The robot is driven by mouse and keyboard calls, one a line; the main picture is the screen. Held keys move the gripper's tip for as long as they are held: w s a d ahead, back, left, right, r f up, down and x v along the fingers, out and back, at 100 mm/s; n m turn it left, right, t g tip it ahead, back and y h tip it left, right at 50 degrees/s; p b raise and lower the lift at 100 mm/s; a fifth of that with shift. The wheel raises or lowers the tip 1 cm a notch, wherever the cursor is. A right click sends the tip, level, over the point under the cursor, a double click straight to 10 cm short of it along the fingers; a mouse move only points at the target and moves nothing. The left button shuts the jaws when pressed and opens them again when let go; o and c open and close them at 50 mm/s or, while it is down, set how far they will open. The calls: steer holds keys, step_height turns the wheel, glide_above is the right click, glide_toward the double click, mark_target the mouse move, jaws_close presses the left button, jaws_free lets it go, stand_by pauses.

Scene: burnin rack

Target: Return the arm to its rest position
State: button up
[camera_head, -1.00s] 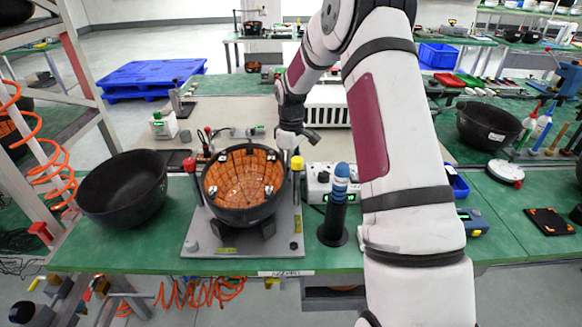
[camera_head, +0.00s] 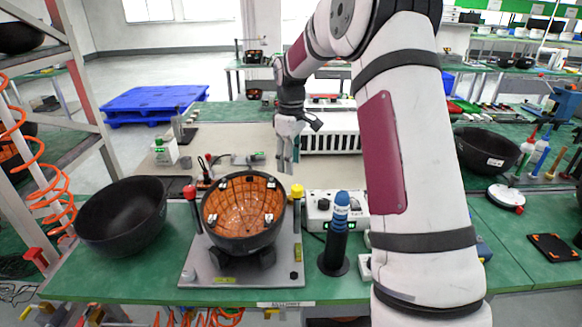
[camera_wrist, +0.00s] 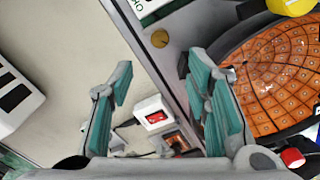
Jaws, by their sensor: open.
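My gripper (camera_head: 287,163) hangs over the bench, fingers pointing down, behind and slightly right of the orange-lined bowl (camera_head: 243,211). In the wrist view my gripper (camera_wrist: 160,105) has its teal fingers spread apart with nothing between them. The orange-lined bowl (camera_wrist: 270,75) also shows at the right of the wrist view, beside the right finger. My arm reaches from the right side of the head view, bent high over the bench.
A grey fixture plate (camera_head: 210,270) with red and yellow knobs holds the bowl. A black bowl (camera_head: 122,215) stands left. A blue-topped dark post (camera_head: 338,235) and a white power strip (camera_head: 320,208) stand right. A shelf rack (camera_head: 75,130) borders the left.

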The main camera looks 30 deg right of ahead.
stand_by(0.4)
steer(key=s+a+r+m+t+h+p, duration=0.1)
steer(key=s+a+r, duration=0.5)
steer(key=s+r, duration=0.25)
steer(key=s+a+r+m+t+p, duration=0.1)
steer(key=s+a+r+m+p, duration=0.1)
steer(key=s+a+r, duration=0.55)
steer(key=s+a+m+t+p, duration=0.1)
steer(key=s+a, duration=0.1)
steer(key=s, duration=0.9)
steer(key=s+a+m+t+y+p, duration=0.1)
steer(key=s+a+m, duration=0.1)
steer(key=s, duration=0.9)
steer(key=shift+a+r, duration=0.2)
steer(key=shift+a, duration=0.05)
steer(key=shift+w, duration=0.1)
